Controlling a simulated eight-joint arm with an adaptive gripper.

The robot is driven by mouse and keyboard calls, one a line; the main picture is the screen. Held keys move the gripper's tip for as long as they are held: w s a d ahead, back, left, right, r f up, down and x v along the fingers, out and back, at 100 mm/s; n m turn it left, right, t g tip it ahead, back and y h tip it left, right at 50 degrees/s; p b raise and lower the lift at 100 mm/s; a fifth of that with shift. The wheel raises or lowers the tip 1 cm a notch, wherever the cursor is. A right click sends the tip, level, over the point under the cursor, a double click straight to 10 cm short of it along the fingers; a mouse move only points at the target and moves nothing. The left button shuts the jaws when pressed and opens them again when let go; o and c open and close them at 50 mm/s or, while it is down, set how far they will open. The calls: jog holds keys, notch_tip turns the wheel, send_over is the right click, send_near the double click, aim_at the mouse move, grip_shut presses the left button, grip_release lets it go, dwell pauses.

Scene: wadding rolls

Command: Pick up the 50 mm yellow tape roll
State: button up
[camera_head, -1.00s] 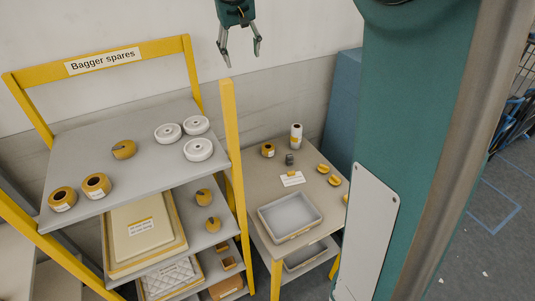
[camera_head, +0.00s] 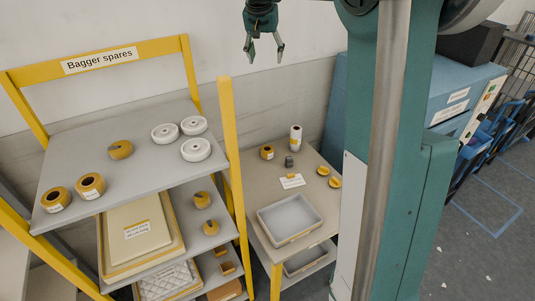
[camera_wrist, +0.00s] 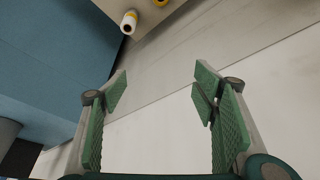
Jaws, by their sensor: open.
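My gripper (camera_head: 265,61) is open and empty, high in front of the back wall and well above the shelves and side table. In the wrist view its green-padded fingers (camera_wrist: 160,76) are wide apart with only wall between them. Yellow tape rolls stand on the top shelf: a front-left roll (camera_head: 56,199), one beside it (camera_head: 90,185) and a notched one (camera_head: 120,149) behind. A dark-cored yellow roll (camera_head: 267,152) is on the side table. Two yellow rolls (camera_head: 202,199) (camera_head: 211,227) are on the shelf below. I cannot tell which roll is 50 mm.
Three white rolls (camera_head: 195,149) are on the top shelf's right. The side table holds a white-and-yellow roll (camera_head: 295,138), a grey block (camera_head: 289,161), small yellow pieces (camera_head: 323,170) and a grey tray (camera_head: 262,217). A yellow post (camera_head: 231,150) stands between shelf and table.

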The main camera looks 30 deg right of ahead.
send_over(267, 149)
jog(key=s+a, duration=0.2)
notch_tip(267, 149, down, 44)
jog(key=shift+d, duration=0.1)
jog(key=shift+x, duration=1.25)
jog(key=shift+x, duration=2.6)
jog(key=shift+d, duration=0.1)
jog(key=c, duration=1)
